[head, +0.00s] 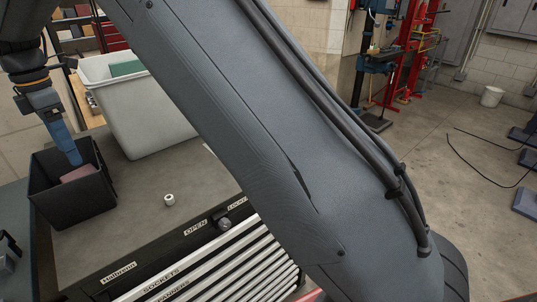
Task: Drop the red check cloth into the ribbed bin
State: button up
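A black open box (72,207) stands on the left part of the dark worktop; I cannot make out ribs on it. A dull pinkish-red piece (78,174) lies inside it and may be the red check cloth; no check pattern is clear at this size. My gripper (74,160) points down into the box, its blue fingers at the edge of the reddish piece. Whether they touch it or are parted cannot be seen. My own arm hides much of the middle of the view.
A large pale grey bin (152,122) with a green item (126,68) in it stands behind the box. A small white roll (169,200) lies on the worktop (115,230). The worktop tops a drawer cabinet (215,262). Open floor lies at right.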

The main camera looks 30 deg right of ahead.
notch_tip(320, 180, up, 8)
jog(key=b, duration=0.2)
dwell(0.6)
jog(key=shift+f, duration=0.1)
